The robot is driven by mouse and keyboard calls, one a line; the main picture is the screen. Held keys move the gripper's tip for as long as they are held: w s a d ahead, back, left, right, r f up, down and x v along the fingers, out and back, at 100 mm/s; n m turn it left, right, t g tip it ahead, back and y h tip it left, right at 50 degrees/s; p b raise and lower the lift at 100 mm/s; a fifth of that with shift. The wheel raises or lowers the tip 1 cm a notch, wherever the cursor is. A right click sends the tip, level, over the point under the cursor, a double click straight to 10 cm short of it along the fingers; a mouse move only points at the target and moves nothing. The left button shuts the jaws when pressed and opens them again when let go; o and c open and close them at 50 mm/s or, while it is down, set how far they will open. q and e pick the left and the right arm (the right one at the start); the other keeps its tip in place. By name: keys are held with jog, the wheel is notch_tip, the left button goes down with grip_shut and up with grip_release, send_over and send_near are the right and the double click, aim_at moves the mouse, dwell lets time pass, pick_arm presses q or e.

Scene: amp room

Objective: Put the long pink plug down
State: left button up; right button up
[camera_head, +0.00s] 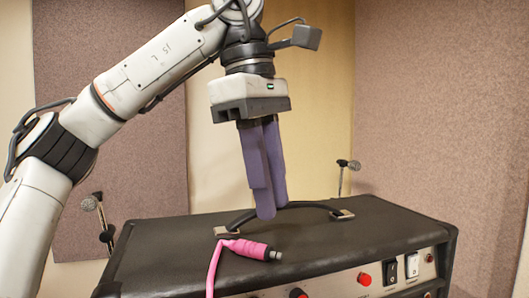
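The long pink plug (248,249) lies on the black top of the amplifier (370,228), near its front edge, with its metal tip pointing right. Its pink cable hangs down from its left end toward the bottom of the picture. My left gripper (263,203) points down above the amplifier, just behind and above the plug, and does not touch it. Its two purple fingers overlap in this view, but their tips look apart, with nothing seen between them. My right gripper is not in view.
The amplifier's black carry handle (318,206) arches just behind my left fingertips. Microphones stand behind at the right (347,164) and left (89,203). The amplifier's right top is clear.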

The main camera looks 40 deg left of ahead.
pick_arm(q)
jog(key=r, duration=0.5)
jog(key=shift+s+a, duration=0.25)
jog(key=shift+s, duration=0.1)
dwell(0.3)
